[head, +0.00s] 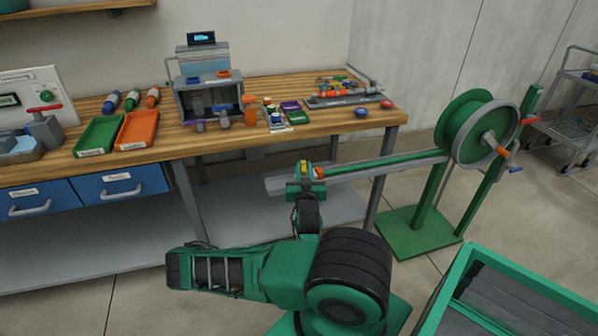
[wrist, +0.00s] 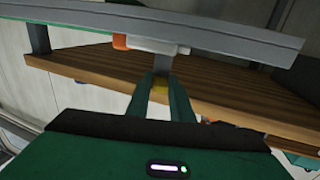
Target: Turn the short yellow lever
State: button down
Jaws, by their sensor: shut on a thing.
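The short yellow lever (head: 304,168) is small in the head view, at the left end of the grey and green arm (head: 390,160) that reaches out from the hose reel. An orange fitting (head: 319,172) sits just right of it. My gripper (head: 303,180) is at this end of the arm. In the wrist view my gripper (wrist: 161,84) has its two green fingers closed in on a small yellow piece (wrist: 160,86), below a pale block (wrist: 155,46) and the orange fitting (wrist: 120,41). The fingers hide most of the lever, so its angle cannot be told.
The green hose reel (head: 475,130) stands on the floor at right. The wooden workbench (head: 340,124) behind carries trays, bottles and valves. A green-rimmed bin (head: 535,288) stands at lower right. A trolley (head: 570,130) is at far right. Floor at lower left is clear.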

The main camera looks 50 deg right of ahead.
dwell(0.4)
jog(key=c, duration=1.7)
grip_release()
